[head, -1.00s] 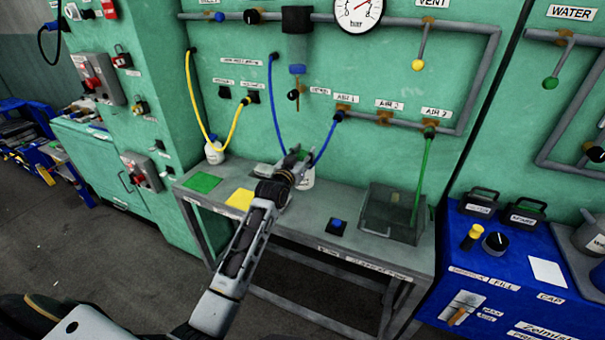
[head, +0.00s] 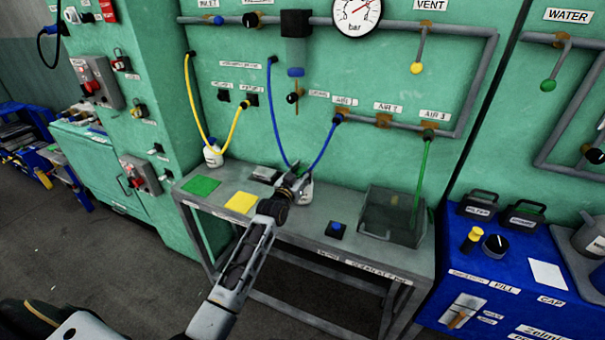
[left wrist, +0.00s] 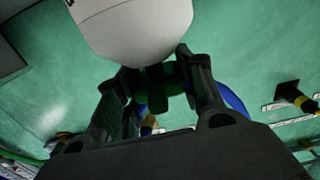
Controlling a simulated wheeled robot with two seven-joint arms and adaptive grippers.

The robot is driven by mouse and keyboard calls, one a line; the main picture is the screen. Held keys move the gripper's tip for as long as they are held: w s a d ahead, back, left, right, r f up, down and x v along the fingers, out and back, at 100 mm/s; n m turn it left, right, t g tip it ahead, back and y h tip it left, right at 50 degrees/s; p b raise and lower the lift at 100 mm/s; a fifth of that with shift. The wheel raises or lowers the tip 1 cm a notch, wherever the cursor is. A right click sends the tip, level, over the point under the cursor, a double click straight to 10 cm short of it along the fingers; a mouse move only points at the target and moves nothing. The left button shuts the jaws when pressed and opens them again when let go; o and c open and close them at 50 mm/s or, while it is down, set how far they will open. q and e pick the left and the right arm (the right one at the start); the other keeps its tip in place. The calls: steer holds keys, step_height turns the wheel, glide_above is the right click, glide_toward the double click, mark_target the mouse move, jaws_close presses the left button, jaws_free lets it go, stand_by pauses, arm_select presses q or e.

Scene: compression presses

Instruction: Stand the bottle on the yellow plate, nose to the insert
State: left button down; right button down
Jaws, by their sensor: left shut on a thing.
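My left gripper (head: 292,183) is over the bench, right of the yellow plate (head: 241,202). In the left wrist view, the gripper (left wrist: 160,88) is shut on a dark green part next to the white body of a bottle (left wrist: 135,25). In the head view this white bottle (head: 306,190) shows partly behind the fingers; whether its base touches the bench cannot be told. The yellow plate is bare. The insert cannot be made out. My right gripper is not in view.
A green plate (head: 201,186) lies left of the yellow one. Another white bottle (head: 213,156) stands at the back left. A blue hose (head: 277,115) hangs close behind my gripper. A black block with a blue top (head: 337,230) and a clear bin (head: 390,216) are to the right.

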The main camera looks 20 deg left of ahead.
arm_select(q)
steer(key=shift+f, duration=0.25)
steer(key=c, duration=0.9)
jaws_free()
steer(key=shift+f, duration=0.1)
steer(key=shift+s+a+r, duration=0.1)
steer(key=shift+s, duration=2.9)
steer(key=shift+s+a+r, duration=0.1)
steer(key=shift+s, duration=2.9)
steer(key=shift+o, duration=0.4)
